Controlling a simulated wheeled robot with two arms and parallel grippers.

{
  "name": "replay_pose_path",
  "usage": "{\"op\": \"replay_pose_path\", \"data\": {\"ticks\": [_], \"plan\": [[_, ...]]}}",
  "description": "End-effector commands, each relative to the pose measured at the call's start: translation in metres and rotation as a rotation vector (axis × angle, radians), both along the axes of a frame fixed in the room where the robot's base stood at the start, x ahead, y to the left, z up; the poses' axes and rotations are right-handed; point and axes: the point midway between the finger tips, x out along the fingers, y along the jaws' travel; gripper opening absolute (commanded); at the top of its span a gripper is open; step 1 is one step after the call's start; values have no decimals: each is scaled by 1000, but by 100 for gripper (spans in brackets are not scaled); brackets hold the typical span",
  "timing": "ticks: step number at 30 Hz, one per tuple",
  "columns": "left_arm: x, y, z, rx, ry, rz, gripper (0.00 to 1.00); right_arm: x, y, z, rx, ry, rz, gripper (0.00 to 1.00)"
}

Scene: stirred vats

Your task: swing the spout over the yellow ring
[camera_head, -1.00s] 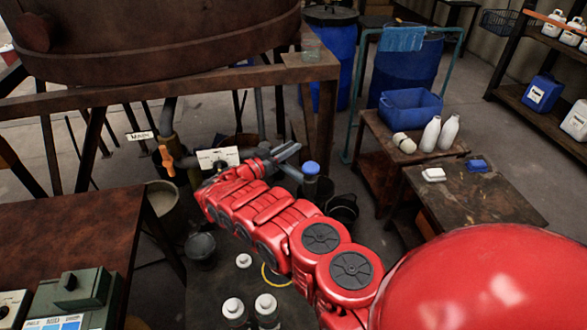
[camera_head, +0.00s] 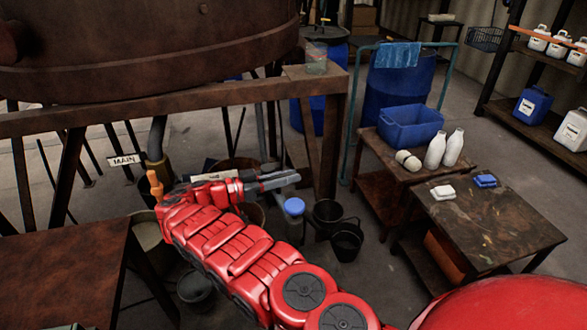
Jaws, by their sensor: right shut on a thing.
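My right gripper (camera_head: 278,181) reaches in under the big rusty vat, its grey fingers together and pointing right. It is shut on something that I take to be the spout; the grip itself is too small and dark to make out. A grey vertical pipe (camera_head: 262,132) comes down just behind the fingers. The yellow ring is not visible; my red right arm and the frame's lower edge cover the area where it lay. My left gripper is not in view.
An orange valve handle (camera_head: 155,184) stands left of my right wrist, by a sign reading MAIN (camera_head: 124,160). Black buckets (camera_head: 347,243) stand on the floor. The vat's rusty beam (camera_head: 180,107) runs above.

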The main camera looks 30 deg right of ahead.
Motion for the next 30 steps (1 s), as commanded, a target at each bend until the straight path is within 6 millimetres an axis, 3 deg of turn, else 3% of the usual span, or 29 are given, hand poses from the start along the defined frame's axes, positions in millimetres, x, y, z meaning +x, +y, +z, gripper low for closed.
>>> {"op": "replay_pose_path", "data": {"ticks": [12,13,17,26,30], "plan": [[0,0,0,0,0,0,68,-2,1,0,-1,-1,-5,0],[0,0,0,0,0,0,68,-2,1,0,-1,-1,-5,28],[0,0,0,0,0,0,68,-1,1,0,-1,-2,-4,51],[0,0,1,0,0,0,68,-1,2,1,-1,-2,-2,52],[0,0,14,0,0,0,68,-1,2,15,-1,-3,-2,52]]}}
